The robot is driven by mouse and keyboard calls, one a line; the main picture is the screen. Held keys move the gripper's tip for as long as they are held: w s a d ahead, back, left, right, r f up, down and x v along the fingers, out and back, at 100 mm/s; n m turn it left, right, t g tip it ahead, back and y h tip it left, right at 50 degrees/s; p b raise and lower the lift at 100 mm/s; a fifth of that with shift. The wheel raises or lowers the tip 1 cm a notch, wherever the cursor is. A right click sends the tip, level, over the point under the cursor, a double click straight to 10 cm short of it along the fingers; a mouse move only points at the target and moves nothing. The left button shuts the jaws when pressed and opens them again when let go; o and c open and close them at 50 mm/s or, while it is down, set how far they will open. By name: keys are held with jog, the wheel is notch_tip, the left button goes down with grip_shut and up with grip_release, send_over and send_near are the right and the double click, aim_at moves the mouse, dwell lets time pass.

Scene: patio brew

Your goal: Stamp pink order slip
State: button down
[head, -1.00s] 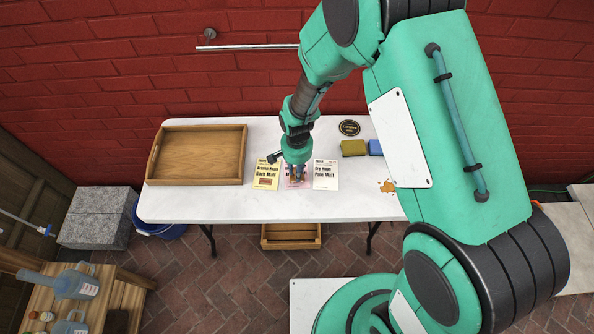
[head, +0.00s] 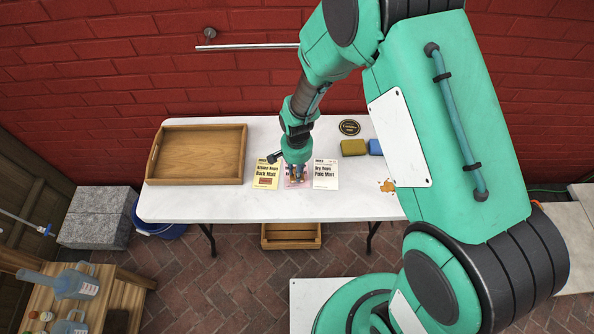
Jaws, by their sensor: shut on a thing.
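A pink order slip (head: 289,184) lies flat on the white table, between a yellow slip (head: 266,174) on its left and a white slip (head: 326,174) on its right. My gripper (head: 296,174) points down over the pink slip and hides most of it. It is shut on a small wooden-coloured thing, likely the stamp, which is mostly hidden between the fingers. I cannot tell whether the stamp touches the slip. The yellow slip bears a reddish-brown mark near its lower middle.
A wooden tray (head: 197,181) stands on the table's left. A yellow sponge (head: 353,147), a blue block (head: 375,147), a round black coaster (head: 349,127) and an orange-brown spill (head: 387,186) are on the right. The front of the table (head: 240,207) is clear.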

jog(key=shift+f, duration=0.6)
dwell(0.7)
jog(key=shift+r+p, duration=1.95)
jog(key=shift+r, duration=1.6)
